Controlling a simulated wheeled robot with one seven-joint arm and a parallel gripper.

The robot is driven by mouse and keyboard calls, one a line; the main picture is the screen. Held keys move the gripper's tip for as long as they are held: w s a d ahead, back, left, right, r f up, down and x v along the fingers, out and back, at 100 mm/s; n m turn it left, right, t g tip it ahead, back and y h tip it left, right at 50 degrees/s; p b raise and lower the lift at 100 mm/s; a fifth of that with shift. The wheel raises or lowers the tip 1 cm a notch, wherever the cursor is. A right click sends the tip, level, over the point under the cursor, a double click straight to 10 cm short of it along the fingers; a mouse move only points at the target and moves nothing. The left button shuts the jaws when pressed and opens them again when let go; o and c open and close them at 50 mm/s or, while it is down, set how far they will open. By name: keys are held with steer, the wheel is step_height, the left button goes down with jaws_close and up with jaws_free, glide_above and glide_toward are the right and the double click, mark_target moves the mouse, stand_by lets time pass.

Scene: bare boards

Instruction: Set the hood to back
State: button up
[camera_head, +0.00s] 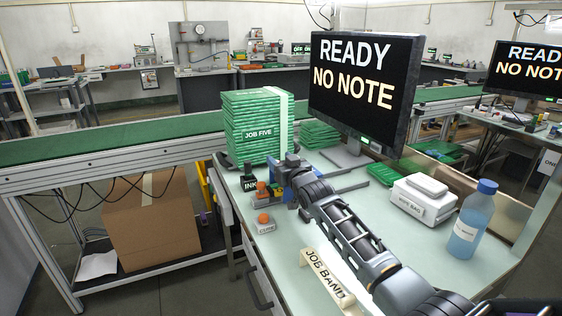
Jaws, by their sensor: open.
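My gripper (287,178) is at the left end of my arm, over the pale bench top (345,215). It is beside a small blue-grey fixture (270,195) with an orange knob (262,187). The fingers are small and partly blend with the fixture. I cannot tell whether they touch it. No part labelled hood can be made out. It may belong to this fixture, partly hidden by my gripper, and its setting cannot be read. A small box marked CURE (266,227) with an orange button stands in front of the fixture.
A tall green board stack marked JOB FIVE (258,135) stands behind a black INK box (249,184). A monitor (365,85) reads READY, NO NOTE. A JOB BAND sign (326,281), WIPE BAG box (420,198) and blue bottle (471,222) flank my arm.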

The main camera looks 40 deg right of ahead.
steer(key=shift+c, duration=0.4)
jaws_close()
